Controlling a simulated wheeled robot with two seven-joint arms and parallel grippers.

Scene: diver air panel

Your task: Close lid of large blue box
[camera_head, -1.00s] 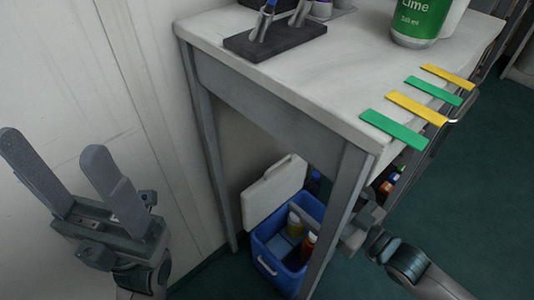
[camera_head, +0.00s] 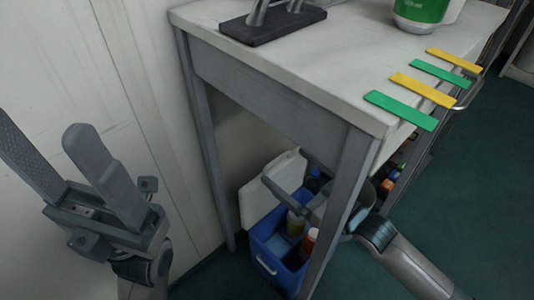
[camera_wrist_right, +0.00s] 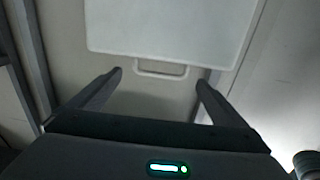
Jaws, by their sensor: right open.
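The large blue box (camera_head: 266,262) stands on the floor under the bench, with bottles inside. Its white lid (camera_head: 257,203) is open and stands up at the box's far left side. My right gripper (camera_head: 286,168) reaches in under the bench from the right, open, in front of the lid and above the box, partly covering both. In the right wrist view, the lid (camera_wrist_right: 175,28) lies ahead with its handle (camera_wrist_right: 160,69) between the open, empty fingers (camera_wrist_right: 160,77). I cannot tell whether they touch it. My left gripper (camera_head: 52,150) is open and empty near the left wall.
The bench (camera_head: 270,75) overhangs the box, and its front leg (camera_head: 345,200) stands close beside my right arm. Green (camera_head: 400,109) and yellow (camera_head: 424,90) strips lie along the bench edge. Small bottles (camera_head: 390,183) stand under the bench at right. The floor at right is clear.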

